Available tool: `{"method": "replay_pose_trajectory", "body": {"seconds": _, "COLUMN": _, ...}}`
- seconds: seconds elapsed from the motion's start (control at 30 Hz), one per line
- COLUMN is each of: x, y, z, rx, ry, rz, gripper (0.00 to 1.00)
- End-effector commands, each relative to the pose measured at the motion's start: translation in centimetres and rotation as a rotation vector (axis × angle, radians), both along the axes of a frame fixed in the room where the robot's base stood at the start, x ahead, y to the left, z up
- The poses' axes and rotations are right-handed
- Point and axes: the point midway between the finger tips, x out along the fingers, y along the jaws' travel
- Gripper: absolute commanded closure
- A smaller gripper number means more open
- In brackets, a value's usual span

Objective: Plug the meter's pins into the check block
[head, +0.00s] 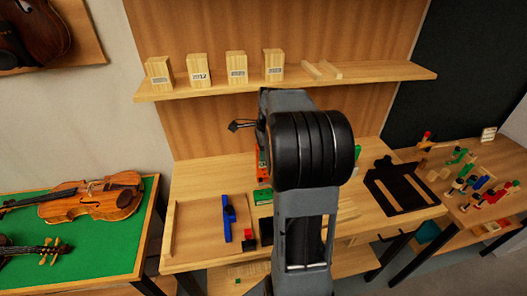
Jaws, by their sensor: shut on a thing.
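My own arm fills the middle of the head view and hides its far end, so I do not see my gripper's fingertips or what is between them. An orange-red object (262,164) shows just left of the arm, partly hidden; it may be the meter, but I cannot be sure. Below it a green block (263,196) lies on the bench, also partly covered by the arm; I cannot tell whether it is the check block. No pins or sockets can be made out, nor whether the two touch.
On the bench (190,250) are a blue clamp-like tool (228,217), a small red-and-black item (249,239) and a black flat plate (396,187). Wooden blocks (236,67) stand on the shelf (385,74) above. A violin (95,200) lies left; colourful tools (485,190) stand right.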

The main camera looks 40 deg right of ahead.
Motion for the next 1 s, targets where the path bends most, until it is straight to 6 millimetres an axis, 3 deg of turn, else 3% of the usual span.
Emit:
{"method": "replay_pose_trajectory", "body": {"seconds": 0.27, "x": 0.2, "y": 0.3, "z": 0.2, "rx": 0.001, "ry": -0.001, "rz": 0.001, "gripper": 1.0}}
{"method": "replay_pose_trajectory", "body": {"seconds": 1.0, "x": 0.2, "y": 0.3, "z": -3.9, "rx": 0.001, "ry": 0.0, "rz": 0.0, "gripper": 1.0}}
